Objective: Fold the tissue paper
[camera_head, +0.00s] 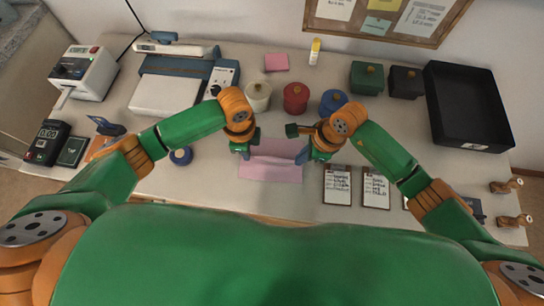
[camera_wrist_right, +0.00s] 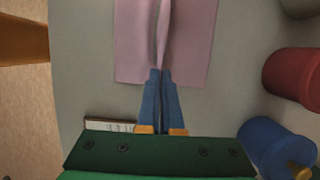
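The pink tissue paper (camera_head: 270,170) lies on the table in front of me, with a crease or raised ridge running left to right across it. In the right wrist view the tissue (camera_wrist_right: 135,45) shows a raised fold down its middle. My right gripper (camera_wrist_right: 161,72) has its blue fingertips together on the end of that fold, pinching it. In the head view my right gripper (camera_head: 302,156) is at the tissue's right edge. My left gripper (camera_head: 243,151) is at the tissue's left edge, pointing down; its fingertips are too small to read.
Behind the tissue stand white (camera_head: 258,96), red (camera_head: 295,98) and blue (camera_head: 333,101) lidded jars. A black tray (camera_head: 466,105) is at the right. Two clipboards (camera_head: 337,186) lie right of the tissue. A tape roll (camera_head: 181,156) and a scale (camera_head: 166,95) are at the left.

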